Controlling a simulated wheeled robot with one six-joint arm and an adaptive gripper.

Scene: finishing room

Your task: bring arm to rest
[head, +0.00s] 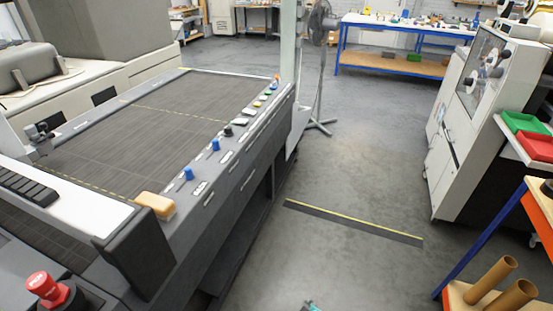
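My gripper is not seen in the head view. Only a small dark and teal piece shows at the bottom edge, right of centre, cut off by the frame. It may be part of my arm, but too little shows to tell. No held object is visible.
A large grey machine with a dark flat bed (165,110) fills the left, with blue knobs and a red button (42,284). A white cabinet machine (480,105) and an orange-and-blue bench stand right. A black fan (320,60) stands behind. The grey floor (350,160) between is open, with a yellow-edged strip (350,222).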

